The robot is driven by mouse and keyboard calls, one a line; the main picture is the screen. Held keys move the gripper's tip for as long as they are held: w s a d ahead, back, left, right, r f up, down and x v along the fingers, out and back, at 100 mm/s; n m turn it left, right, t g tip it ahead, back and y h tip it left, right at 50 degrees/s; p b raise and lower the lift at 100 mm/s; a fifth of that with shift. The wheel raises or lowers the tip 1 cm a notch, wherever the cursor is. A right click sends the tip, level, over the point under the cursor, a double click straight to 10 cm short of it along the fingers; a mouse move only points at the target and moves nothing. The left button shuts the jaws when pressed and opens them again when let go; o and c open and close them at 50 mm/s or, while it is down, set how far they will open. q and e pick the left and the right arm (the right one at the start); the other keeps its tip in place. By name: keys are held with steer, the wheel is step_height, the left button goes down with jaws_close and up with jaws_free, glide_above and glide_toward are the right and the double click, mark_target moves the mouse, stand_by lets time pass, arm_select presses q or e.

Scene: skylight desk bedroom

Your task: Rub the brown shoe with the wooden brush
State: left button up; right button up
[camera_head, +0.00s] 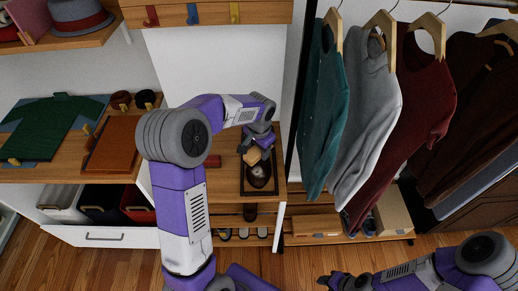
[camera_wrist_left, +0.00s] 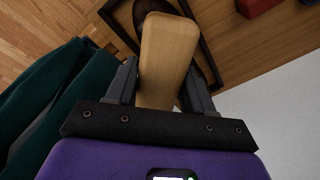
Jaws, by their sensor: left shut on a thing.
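My left gripper (camera_head: 256,150) is shut on the wooden brush (camera_head: 251,157), above the far end of a dark tray (camera_head: 243,182). In the left wrist view the brush (camera_wrist_left: 168,55) is a pale wooden block between the two fingers. The brown shoe (camera_head: 258,177) lies in the tray, just in front of the brush; its far part is hidden by the brush and gripper. In the left wrist view the shoe (camera_wrist_left: 203,52) shows partly behind the brush. I cannot tell whether brush and shoe touch. My right gripper (camera_head: 328,281) is low at the right, away from the tray, its fingers unclear.
The tray stands on a wooden bench (camera_head: 223,178) with shoes on a rack below. Hanging clothes, nearest a teal sweater (camera_head: 321,115), are close on the right. A red block (camera_head: 212,161) lies left of the tray. A shelf (camera_head: 40,172) with folded clothes is at left.

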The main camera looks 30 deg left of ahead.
arm_select(q)
steer(key=shift+w+a+f+g+p, duration=0.3)
steer(key=shift+w+f+g+p, duration=0.25)
steer(key=shift+p, duration=0.45)
steer(key=shift+w+a+f+h+p, duration=0.2)
steer(key=shift+f+h+p, duration=0.1)
steer(key=shift+f+p, duration=0.15)
steer(key=shift+f, duration=0.25)
steer(key=shift+d, duration=0.1)
